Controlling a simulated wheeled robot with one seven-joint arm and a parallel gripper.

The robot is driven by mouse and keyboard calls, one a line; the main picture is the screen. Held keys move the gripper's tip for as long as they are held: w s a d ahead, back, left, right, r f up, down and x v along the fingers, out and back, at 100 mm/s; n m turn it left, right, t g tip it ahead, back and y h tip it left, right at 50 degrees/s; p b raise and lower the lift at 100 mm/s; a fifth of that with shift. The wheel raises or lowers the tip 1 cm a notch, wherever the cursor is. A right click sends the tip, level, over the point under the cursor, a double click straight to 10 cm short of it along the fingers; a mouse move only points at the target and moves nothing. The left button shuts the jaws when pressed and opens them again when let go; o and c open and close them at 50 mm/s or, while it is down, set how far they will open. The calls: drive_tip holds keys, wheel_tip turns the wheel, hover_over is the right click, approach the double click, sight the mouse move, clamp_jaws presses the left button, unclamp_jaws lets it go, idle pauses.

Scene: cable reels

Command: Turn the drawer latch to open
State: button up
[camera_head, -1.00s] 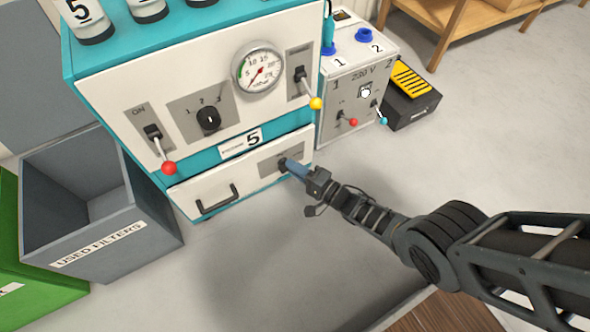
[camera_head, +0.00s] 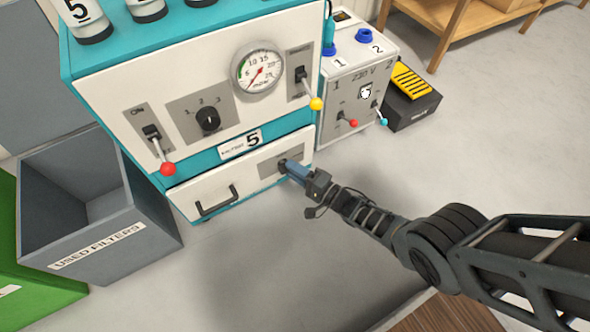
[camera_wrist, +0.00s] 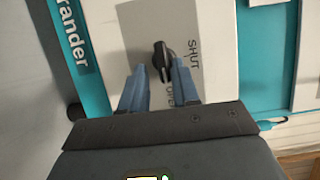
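The drawer latch is a small black knob (camera_wrist: 161,60) on a grey plate on the white drawer front (camera_head: 235,185). In the wrist view its long grip runs up and down the picture. "SHUT" is printed to its right; another word below it is partly hidden by a finger. My gripper (camera_wrist: 158,70) has its blue fingers on either side of the knob. A gap shows between the left finger and the knob; the right finger is close against it, and I cannot tell if it touches. In the head view my gripper (camera_head: 292,168) is at the latch. The drawer is closed.
The drawer handle (camera_head: 217,201) is left of the latch. Levers with red (camera_head: 168,169) and yellow (camera_head: 316,104) knobs stick out above. A grey used-filters bin (camera_head: 150,240) stands at left, a 230 V box (camera_head: 345,75) at right.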

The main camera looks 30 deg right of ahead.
drive_tip(key=shift+w+r, duration=0.25)
drive_tip(key=shift+r, duration=0.1)
drive_tip(key=p+v, duration=0.2)
drive_tip(key=v, duration=0.5)
drive_tip(key=shift+s+d+p, duration=0.15)
drive_tip(key=shift+s+p, duration=0.15)
drive_tip(key=shift+p, duration=0.1)
